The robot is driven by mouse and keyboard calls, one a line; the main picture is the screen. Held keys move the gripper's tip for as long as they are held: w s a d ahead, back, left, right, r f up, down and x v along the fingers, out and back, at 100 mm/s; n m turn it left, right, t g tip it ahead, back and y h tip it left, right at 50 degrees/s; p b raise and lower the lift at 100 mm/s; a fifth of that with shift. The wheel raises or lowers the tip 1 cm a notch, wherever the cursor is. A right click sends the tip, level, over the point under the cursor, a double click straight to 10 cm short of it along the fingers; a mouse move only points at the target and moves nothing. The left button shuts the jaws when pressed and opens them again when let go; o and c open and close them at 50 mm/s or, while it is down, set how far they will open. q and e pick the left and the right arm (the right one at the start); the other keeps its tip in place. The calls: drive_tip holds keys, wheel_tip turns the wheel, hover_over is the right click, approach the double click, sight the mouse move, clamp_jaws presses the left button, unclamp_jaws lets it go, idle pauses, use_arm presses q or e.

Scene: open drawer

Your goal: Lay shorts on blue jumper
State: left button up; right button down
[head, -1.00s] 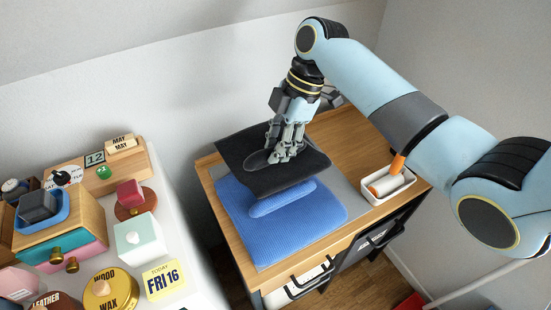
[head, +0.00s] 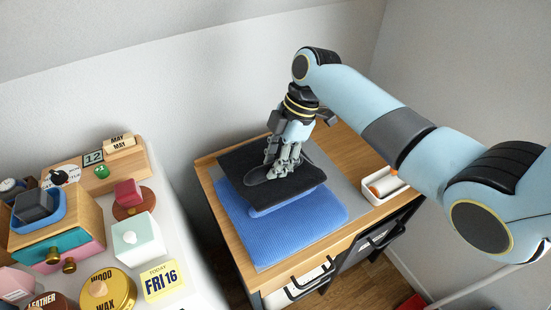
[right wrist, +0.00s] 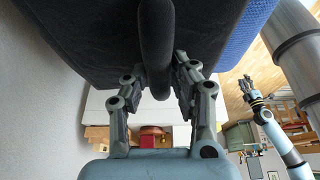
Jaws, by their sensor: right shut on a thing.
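The black folded shorts (head: 235,160) are pinched from above by my right gripper (head: 279,172), which is shut on a fold of them. The right wrist view shows the same fold of the shorts (right wrist: 155,45) between the fingers (right wrist: 158,85). The folded blue jumper (head: 285,236) lies on the wooden cabinet top. The shorts are over its back part, nearly level; I cannot tell whether they touch it. The jumper's front part is uncovered. My left gripper (right wrist: 246,84) is small at the right of the right wrist view, away from the cloth; its fingers are unclear.
A white tray (head: 392,190) with an orange-and-white roll stands right of the cloths on the cabinet top (head: 345,153). A grey mat lies partly under the jumper. The wall is close behind. A white table at left holds several boxes and tins.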

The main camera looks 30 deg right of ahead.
drive_tip(key=c, duration=1.1)
unclamp_jaws()
drive_tip(key=shift+f, duration=0.1)
drive_tip(key=shift+o, duration=0.2)
drive_tip(key=shift+r, duration=0.35)
drive_tip(key=p+v, duration=0.1)
drive_tip(key=v, duration=1.1)
drive_tip(key=shift+r, duration=0.25)
